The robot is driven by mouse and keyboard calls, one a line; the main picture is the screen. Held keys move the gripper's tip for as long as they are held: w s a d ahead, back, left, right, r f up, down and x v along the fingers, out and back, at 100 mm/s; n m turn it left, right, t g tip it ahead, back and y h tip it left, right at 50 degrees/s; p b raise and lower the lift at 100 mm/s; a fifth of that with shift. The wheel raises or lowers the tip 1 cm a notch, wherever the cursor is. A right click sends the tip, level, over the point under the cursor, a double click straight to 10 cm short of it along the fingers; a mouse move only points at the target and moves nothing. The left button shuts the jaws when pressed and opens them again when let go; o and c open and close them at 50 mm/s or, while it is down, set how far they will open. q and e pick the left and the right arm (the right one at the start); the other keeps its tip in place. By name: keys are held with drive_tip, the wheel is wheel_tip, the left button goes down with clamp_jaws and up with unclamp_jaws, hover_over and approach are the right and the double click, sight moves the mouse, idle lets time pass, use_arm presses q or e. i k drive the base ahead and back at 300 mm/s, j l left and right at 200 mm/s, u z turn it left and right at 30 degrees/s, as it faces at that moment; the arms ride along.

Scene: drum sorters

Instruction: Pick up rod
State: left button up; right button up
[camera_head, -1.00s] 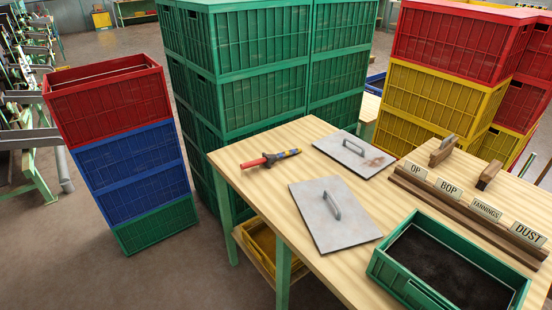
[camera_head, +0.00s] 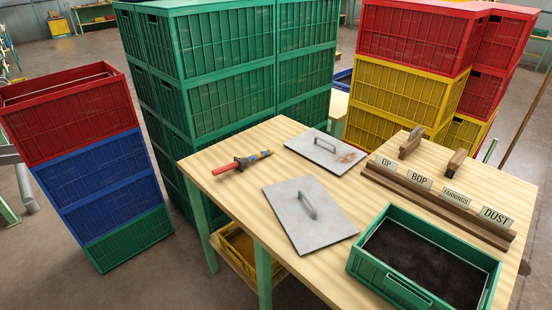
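A long thin brown rod (camera_head: 524,118) stands at a slant at the right edge, behind the wooden table (camera_head: 222,190). Its top is cut off by the picture edge, and I cannot tell what its lower end rests on. A short tool with a red handle (camera_head: 242,161) lies on the table's far left part. Neither of my grippers is in view.
Two grey metal plates with handles (camera_head: 310,215) (camera_head: 326,149) lie on the table. A green crate of dark material (camera_head: 425,262) stands at its front right. A wooden label rack (camera_head: 437,203) is behind it. Tall stacks of green crates (camera_head: 225,75) and red and yellow crates (camera_head: 415,45) stand beyond.

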sight(239, 163)
drive_tip(key=i+j+z, duration=0.2)
drive_tip(key=j+z, duration=0.15)
drive_tip(key=j, duration=0.25)
drive_tip(key=i+j+z, duration=0.2)
drive_tip(key=j, duration=0.15)
drive_tip(key=j+z, duration=0.15)
drive_tip(key=j, duration=0.15)
